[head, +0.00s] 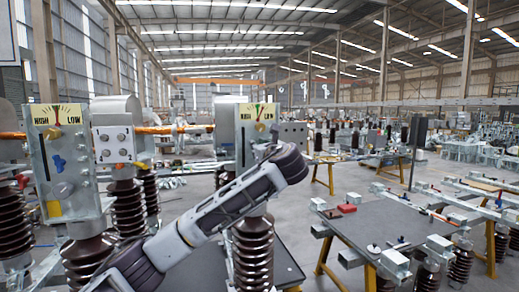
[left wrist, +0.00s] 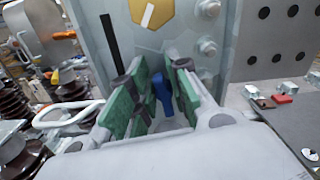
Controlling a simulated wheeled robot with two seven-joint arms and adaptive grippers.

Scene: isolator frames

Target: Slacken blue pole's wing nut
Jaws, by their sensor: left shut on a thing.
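A blue wing nut (left wrist: 163,95) sits on the grey front plate (left wrist: 150,50) of a pole, below a yellow hexagon (left wrist: 152,14) with a white mark. My left gripper (left wrist: 153,84) has green-padded fingers on both sides of this nut and is shut on it. In the head view my left arm crosses the middle pole's HIGH/LOW panel (head: 258,116), and its wrist hides the gripper and nut. Another blue wing nut (head: 57,163) shows on the left pole's HIGH/LOW panel (head: 45,135). My right gripper is out of view.
Dark ribbed insulators (head: 253,255) stand below the panels. A plate with holes (head: 293,134) is right of the middle pole. A dark table (head: 375,228) with a red block (head: 347,208) stands at right.

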